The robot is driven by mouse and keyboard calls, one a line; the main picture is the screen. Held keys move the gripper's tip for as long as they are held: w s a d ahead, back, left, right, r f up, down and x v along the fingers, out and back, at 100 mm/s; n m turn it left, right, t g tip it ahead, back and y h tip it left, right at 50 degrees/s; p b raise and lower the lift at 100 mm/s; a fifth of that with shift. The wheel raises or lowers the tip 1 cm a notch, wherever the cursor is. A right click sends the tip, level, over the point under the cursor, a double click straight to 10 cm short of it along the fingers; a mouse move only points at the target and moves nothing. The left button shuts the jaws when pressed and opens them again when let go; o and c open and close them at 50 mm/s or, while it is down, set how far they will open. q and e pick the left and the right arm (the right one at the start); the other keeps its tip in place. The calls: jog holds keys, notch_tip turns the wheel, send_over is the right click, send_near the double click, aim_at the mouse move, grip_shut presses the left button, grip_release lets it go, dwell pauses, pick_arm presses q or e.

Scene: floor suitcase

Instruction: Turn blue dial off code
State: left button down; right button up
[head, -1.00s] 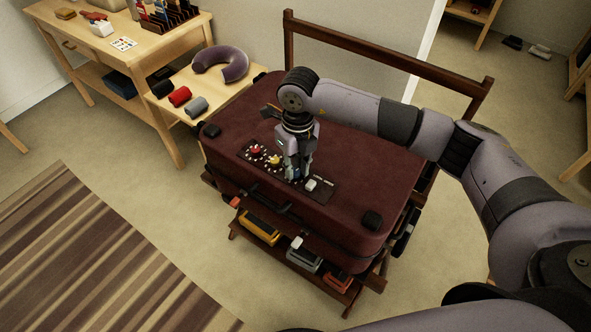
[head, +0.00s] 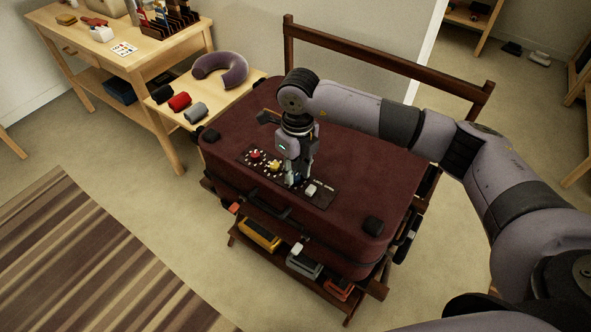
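A dark red suitcase (head: 350,172) lies flat on a dark wooden rack. A dark panel (head: 319,199) on its lid carries a row of dials: a red dial (head: 255,154), a yellow dial (head: 274,166), the blue dial (head: 297,182) and a white dial (head: 310,190). My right gripper (head: 298,180) points down at the panel, its fingers on either side of the blue dial and seemingly closed on it. The fingers hide most of the blue dial, so its pointer and marks cannot be read. My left gripper is out of view.
The yellow and white dials sit close beside my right fingers. A rail (head: 390,68) stands behind the suitcase. A wooden bench (head: 226,100) with a neck pillow (head: 221,69) and rolled cloths is at the left. Colored items lie on the rack's lower shelf.

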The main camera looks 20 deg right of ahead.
aim_at(297, 175)
dwell(0.3)
notch_tip(297, 175, up, 12)
jog(key=shift+d, duration=0.2)
dwell(0.6)
